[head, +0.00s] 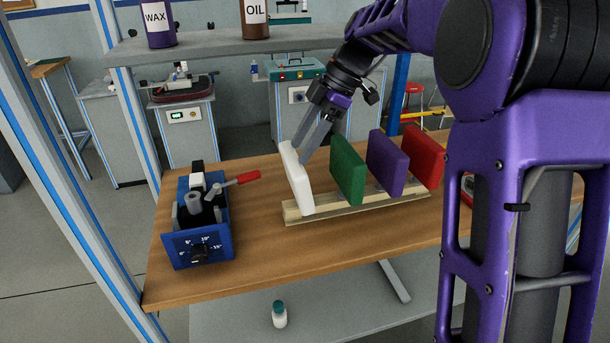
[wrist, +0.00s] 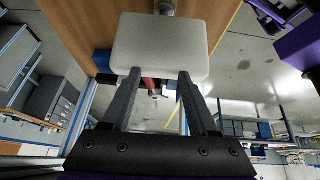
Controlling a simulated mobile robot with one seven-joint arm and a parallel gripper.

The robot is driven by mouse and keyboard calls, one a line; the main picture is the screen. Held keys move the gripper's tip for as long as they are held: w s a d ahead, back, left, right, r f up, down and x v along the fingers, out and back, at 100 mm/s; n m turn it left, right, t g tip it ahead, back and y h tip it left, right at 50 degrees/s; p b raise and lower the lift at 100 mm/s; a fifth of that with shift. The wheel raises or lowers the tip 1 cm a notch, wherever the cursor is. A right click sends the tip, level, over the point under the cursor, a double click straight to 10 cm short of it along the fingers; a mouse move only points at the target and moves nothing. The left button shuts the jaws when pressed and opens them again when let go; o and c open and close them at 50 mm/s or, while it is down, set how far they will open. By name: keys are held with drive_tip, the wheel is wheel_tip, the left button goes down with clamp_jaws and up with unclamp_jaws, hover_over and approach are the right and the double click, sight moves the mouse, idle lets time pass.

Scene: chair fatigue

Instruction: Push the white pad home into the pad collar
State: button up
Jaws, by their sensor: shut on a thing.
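The white pad (head: 297,180) stands upright at the left end of a wooden rack (head: 355,208), leaning slightly. My gripper (head: 305,146) comes down from above right, with its fingers at the pad's upper edge, and is shut on it. In the wrist view the white pad (wrist: 160,42) lies across both fingertips (wrist: 158,76). The pad's foot meets the rack; I cannot tell whether it is lifted. A blue fixture (head: 197,248) with a dial, a grey upright cylinder (head: 194,204) and a red-handled lever (head: 247,177) stands to the left. I cannot clearly make out which part is the pad collar.
Green (head: 347,170), purple (head: 386,163) and red (head: 422,156) pads stand in the rack to the right of the white one. Bare wooden tabletop (head: 262,240) lies between the fixture and rack. A shelf (head: 220,50) with wax and oil cans is above.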

drive_tip(key=shift+d+f, duration=0.25)
drive_tip(key=shift+f, duration=0.8)
clamp_jaws()
drive_tip(key=shift+w+a+r+p, duration=0.1)
drive_tip(key=shift+w+r+p, duration=0.05)
drive_tip(key=shift+r+p, duration=0.65)
drive_tip(key=shift+w+r+p, duration=0.15)
drive_tip(key=shift+r+p, duration=0.55)
drive_tip(key=shift+r, duration=0.1)
wheel_tip(320, 180, up, 3)
drive_tip(key=shift+f+p, duration=0.1)
drive_tip(key=shift+p, duration=0.7)
drive_tip(key=shift+a, duration=0.1)
drive_tip(key=shift+o, duration=1.7)
unclamp_jaws()
